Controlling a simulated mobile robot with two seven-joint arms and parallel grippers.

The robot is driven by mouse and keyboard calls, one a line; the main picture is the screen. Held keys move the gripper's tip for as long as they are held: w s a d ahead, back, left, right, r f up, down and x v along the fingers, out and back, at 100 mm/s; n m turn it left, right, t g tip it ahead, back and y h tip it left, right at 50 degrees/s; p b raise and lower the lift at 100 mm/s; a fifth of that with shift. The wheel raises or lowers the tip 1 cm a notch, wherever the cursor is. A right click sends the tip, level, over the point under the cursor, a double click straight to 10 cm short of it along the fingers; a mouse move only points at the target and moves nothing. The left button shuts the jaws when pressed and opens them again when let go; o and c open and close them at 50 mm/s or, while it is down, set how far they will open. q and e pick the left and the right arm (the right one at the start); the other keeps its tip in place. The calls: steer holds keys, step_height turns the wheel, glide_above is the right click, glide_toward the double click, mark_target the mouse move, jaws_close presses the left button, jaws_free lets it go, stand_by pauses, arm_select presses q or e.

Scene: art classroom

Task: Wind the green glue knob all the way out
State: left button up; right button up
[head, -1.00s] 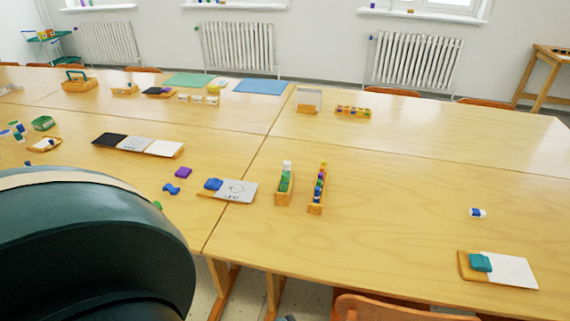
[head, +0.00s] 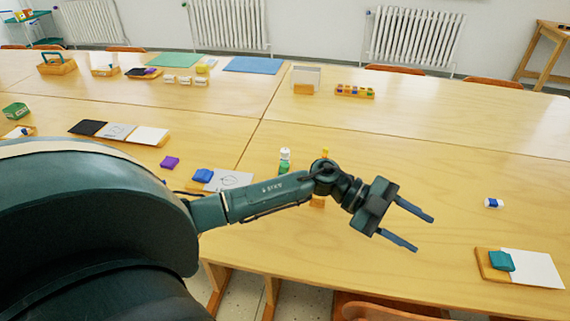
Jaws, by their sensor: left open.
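A green bottle or stick with a white top (head: 285,160) stands near the middle of the front table. My left forearm hides its lower part, and I cannot make out a knob on it. My right gripper is not in view.
A wooden board with a teal block and white sheet (head: 532,268) lies at the front right. A black, grey and white card tray (head: 118,132) lies farther left. The table's right part is mostly clear.

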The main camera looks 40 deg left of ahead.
arm_select(q)
steer(key=w+a+f+g+y, duration=0.2)
steer(key=w+a+y, duration=0.3)
steer(key=a, duration=0.4)
steer(key=n+g+y+b, duration=0.1)
steer(key=n+y+b, duration=0.1)
steer(key=n+y, duration=0.75)
glide_toward(285, 164)
steer(key=shift+m+y, duration=0.65)
steer(key=shift+m, duration=0.3)
steer(key=f, duration=0.5)
steer(key=d+f, duration=0.1)
steer(key=f, duration=0.2)
steer(key=shift+s+f, duration=0.1)
steer(key=shift+f, duration=0.15)
steer(key=shift+c, duration=0.5)
jaws_close()
